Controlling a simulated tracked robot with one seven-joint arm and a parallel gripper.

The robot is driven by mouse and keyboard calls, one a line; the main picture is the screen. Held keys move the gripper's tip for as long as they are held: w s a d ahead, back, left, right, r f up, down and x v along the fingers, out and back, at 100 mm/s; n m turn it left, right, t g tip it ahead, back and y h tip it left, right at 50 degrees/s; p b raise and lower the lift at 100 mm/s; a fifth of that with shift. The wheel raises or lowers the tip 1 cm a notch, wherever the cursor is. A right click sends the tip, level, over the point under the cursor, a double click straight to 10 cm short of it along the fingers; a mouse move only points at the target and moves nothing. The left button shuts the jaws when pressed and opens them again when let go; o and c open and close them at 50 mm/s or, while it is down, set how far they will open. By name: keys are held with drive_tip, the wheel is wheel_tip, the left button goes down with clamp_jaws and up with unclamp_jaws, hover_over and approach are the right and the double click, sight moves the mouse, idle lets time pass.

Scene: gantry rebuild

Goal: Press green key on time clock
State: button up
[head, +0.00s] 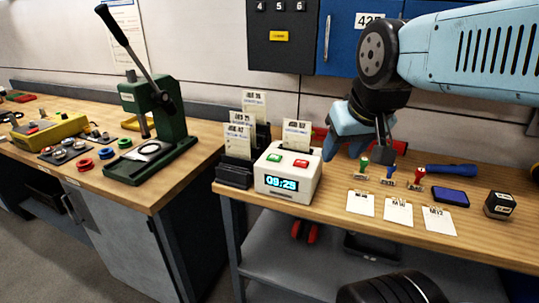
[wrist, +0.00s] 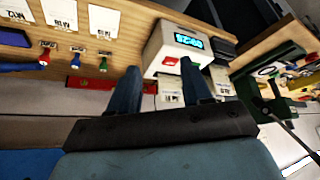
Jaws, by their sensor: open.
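The time clock (head: 288,190) is a white box at the front edge of the right-hand bench, its display reading 09:29. The green key (head: 275,157) is on its top at the left, beside the red key (head: 301,163). My gripper (head: 354,150) is open and empty, above the bench to the right of the clock and apart from it. In the wrist view the clock (wrist: 158,42) shows beyond the two blue fingers of my gripper (wrist: 160,75). The red key (wrist: 171,61) lies between them in the picture; the green key is partly hidden by the right-hand finger.
Card racks (head: 236,172) with upright cards stand left of and behind the clock. Stamps, paper tags (head: 398,212), an ink pad (head: 450,197) and a black cube (head: 500,205) lie to the right. A green press (head: 150,155) stands on the left bench.

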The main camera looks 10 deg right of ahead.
clamp_jaws()
idle(1.0)
